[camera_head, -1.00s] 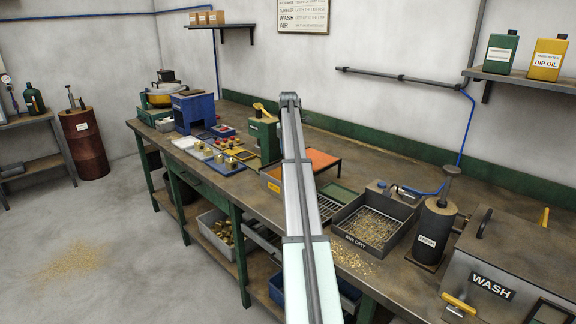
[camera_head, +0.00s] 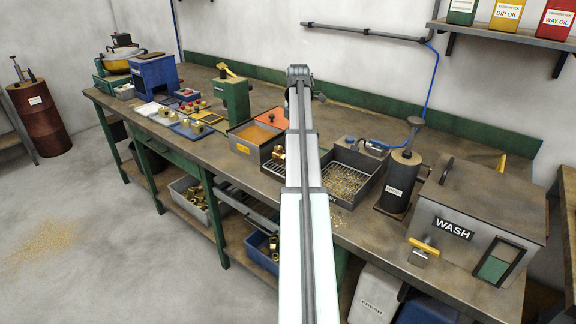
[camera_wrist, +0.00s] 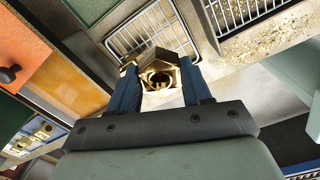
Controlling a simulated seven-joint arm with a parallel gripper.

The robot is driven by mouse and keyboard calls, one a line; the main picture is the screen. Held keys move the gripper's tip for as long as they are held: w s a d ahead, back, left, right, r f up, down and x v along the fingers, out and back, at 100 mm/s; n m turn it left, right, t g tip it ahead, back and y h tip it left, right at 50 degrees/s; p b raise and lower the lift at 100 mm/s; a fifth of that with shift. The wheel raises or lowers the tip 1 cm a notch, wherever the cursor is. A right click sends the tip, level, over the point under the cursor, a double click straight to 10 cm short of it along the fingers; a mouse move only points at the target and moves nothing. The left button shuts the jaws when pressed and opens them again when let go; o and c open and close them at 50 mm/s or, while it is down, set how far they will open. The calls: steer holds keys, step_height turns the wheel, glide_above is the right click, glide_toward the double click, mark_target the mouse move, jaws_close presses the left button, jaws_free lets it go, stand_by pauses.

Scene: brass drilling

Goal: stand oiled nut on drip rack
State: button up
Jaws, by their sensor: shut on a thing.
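A brass nut (camera_wrist: 160,74) is between the two blue fingers of my gripper (camera_wrist: 163,88) in the wrist view, with its hole facing the camera. My gripper is shut on it. In the head view the nut (camera_head: 278,155) shows just left of my arm, which hides most of the gripper. The drip rack (camera_wrist: 150,30), a pale wire grid, lies just beyond the nut in the wrist view. Part of the rack (camera_head: 271,169) shows left of my arm in the head view. I cannot tell whether the nut touches the rack.
The amber oil bath (camera_wrist: 72,88) and an orange panel with a black knob (camera_wrist: 8,74) are left of the rack. The air-dry tray (camera_head: 346,178), with brass shavings, is right of my arm. A dark pump can (camera_head: 397,185) and the wash box (camera_head: 475,225) stand further right.

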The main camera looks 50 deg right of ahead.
steer(key=shift+s+a+f+m, duration=0.2)
steer(key=shift+s+a+m, duration=0.1)
steer(key=shift+s+a, duration=0.35)
steer(key=shift+w+m, duration=0.15)
steer(key=shift+m, duration=0.25)
steer(key=shift+f, duration=5)
steer(key=shift+f, duration=0.1)
steer(key=o, duration=1.4)
step_height(320, 180, up, 12)
steer(key=shift+r, duration=0.15)
